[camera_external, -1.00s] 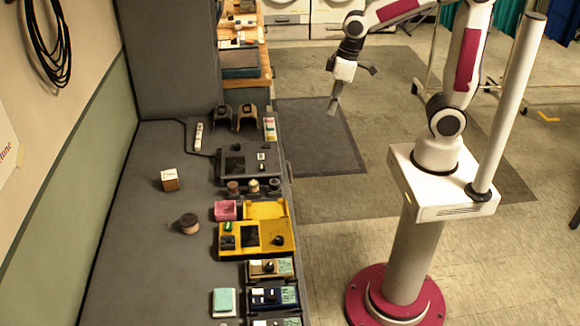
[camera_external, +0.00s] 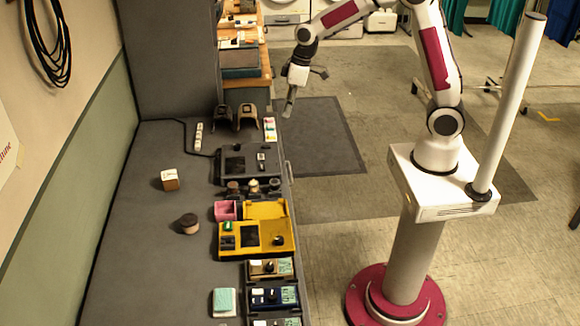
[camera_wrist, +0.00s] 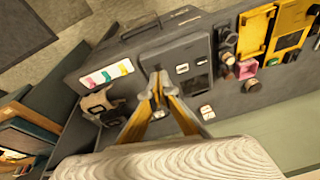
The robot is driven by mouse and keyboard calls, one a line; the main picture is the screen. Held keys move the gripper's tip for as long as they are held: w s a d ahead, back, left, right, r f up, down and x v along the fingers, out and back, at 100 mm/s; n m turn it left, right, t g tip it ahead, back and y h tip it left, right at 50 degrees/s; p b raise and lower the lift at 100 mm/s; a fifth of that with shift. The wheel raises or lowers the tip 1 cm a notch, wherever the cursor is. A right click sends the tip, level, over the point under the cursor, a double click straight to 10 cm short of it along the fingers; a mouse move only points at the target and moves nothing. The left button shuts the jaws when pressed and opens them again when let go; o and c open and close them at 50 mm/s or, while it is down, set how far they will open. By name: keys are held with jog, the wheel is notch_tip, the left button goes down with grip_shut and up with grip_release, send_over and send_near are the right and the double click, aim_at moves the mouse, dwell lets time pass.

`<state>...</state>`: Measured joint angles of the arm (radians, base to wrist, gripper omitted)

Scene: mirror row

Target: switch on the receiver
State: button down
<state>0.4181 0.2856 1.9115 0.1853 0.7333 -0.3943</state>
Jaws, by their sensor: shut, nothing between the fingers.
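Several devices stand in a row along the grey bench; I cannot read which one is labelled receiver. A dark grey unit (camera_external: 235,165) with a dark panel and small white switches is at the far part of the row, and it also shows in the wrist view (camera_wrist: 205,50). Nearer is a yellow unit (camera_external: 285,240) with a dark screen and a black knob. My gripper (camera_external: 288,112) is shut and empty, in the air at the right of the bench's far end. In the wrist view its fingertips (camera_wrist: 158,92) overlap the dark grey unit's near side.
Two dark cradles (camera_external: 246,115) and a strip with coloured labels (camera_external: 269,129) stand beyond the grey unit.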

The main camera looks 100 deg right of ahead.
aim_at(261, 145)
jog(key=shift+n+t, duration=0.6)
jog(key=shift+n, duration=0.3)
jog(key=w, duration=0.1)
jog(key=w+r, duration=0.1)
jog(key=w+d+r, duration=0.1)
jog(key=shift+w+d, duration=0.1)
jog(key=shift+w, duration=0.25)
jog(key=shift+f, duration=0.15)
jog(key=shift+s+x, duration=0.2)
jog(key=shift+x, duration=3.25)
jog(key=shift+s+x, duration=0.2)
jog(key=shift+x, duration=3.2)
jog(key=shift+d+f, duration=0.1)
jog(key=shift+f, duration=0.05)
jog(key=shift+w, duration=0.1)
